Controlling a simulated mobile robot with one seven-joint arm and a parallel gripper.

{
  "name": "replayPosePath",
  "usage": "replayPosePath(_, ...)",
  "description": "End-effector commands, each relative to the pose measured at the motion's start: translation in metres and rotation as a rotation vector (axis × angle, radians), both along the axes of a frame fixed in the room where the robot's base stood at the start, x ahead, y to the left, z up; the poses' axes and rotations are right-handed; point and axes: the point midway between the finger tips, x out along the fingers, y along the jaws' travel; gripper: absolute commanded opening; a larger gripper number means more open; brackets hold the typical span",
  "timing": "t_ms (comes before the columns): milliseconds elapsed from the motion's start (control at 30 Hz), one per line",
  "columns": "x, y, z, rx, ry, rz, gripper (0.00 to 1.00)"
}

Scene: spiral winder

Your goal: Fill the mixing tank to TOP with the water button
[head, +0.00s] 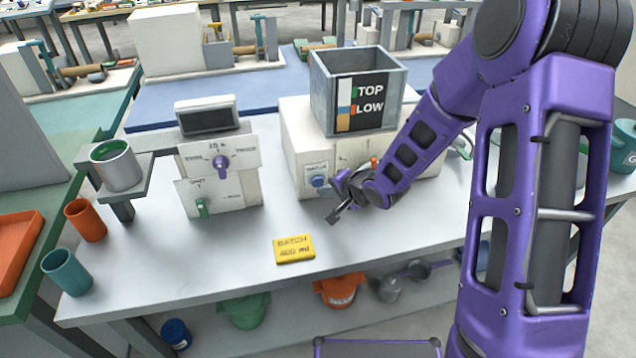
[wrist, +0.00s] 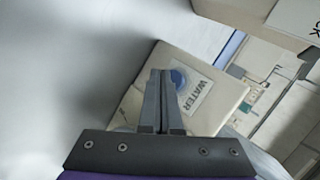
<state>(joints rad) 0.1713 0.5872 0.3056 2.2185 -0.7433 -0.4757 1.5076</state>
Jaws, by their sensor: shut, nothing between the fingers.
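The mixing tank (head: 327,98) is a grey open box on a white base unit (head: 300,135). Its front has a black panel with TOP and LOW beside a coloured level strip (head: 345,104). The blue water button (head: 319,182) is on the front of the base unit, under a small label. In the wrist view the button (wrist: 179,78) sits on a white plate marked WATER, partly hidden behind the fingertips. My gripper (head: 334,217) is shut and empty, in front of the button and slightly below it. I cannot tell whether the fingertips touch it.
An orange-handled control (head: 374,162) is right of the button, close to my arm. A white unit with a purple knob (head: 221,163) and a green knob (head: 202,208) stands to the left. A yellow BATCH 400 ml card (head: 294,249) lies in front. The table's front middle is otherwise clear.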

Motion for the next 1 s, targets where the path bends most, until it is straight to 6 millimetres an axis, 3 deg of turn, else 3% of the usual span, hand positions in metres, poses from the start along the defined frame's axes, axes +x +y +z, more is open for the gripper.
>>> replayPosePath(233,-0.006,-0.002,0.0,-0.001,0.001,0.0,0.0)
replayPosePath(700,-0.047,-0.014,0.0,0.0,0.002,0.0,0.0)
replayPosePath(1000,-0.048,-0.014,0.0,-0.001,0.001,0.0,0.0)
